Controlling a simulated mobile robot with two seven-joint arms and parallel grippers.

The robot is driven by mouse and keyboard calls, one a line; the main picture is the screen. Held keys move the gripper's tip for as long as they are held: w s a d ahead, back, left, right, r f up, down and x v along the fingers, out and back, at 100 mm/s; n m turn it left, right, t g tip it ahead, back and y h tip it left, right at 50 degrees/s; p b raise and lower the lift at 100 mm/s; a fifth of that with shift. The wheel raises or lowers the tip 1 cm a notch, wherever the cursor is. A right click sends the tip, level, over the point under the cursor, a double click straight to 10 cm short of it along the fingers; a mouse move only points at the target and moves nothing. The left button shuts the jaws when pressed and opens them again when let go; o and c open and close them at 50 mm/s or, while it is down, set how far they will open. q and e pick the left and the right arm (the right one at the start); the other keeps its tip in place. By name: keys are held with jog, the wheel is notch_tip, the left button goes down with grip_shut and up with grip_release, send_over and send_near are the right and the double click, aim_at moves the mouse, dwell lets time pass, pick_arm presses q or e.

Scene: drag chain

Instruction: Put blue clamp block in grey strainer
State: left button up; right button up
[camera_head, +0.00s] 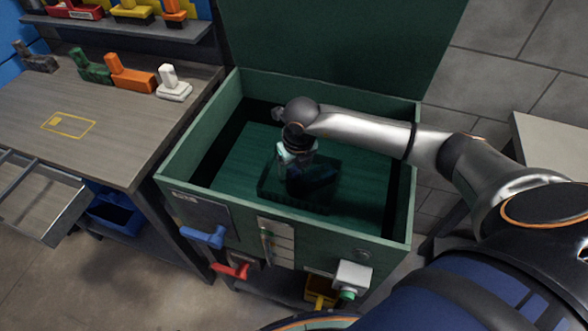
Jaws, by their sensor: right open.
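My right gripper (297,158) reaches down into the open green tub, and its jaws are open. A dark blue shape that looks like the blue clamp block (320,178) lies just below and beside the jaws; whether they touch it is too dark to tell. It appears to be within the outline of a dark, see-through basket, which looks like the grey strainer (278,197), in the middle of the tub. The strainer's far side is partly hidden by my gripper. My left gripper is not in view.
The green tub (190,160) has high walls around my right arm, and its raised lid (340,45) stands behind. On the left, a workbench (95,150) holds grey, green, orange and white blocks. Blue (203,236) and red (232,271) handles stick out at the tub's front.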

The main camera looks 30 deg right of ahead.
notch_tip(320, 180, up, 12)
jog(key=s, duration=0.1)
jog(key=shift+s, duration=0.4)
dwell(0.3)
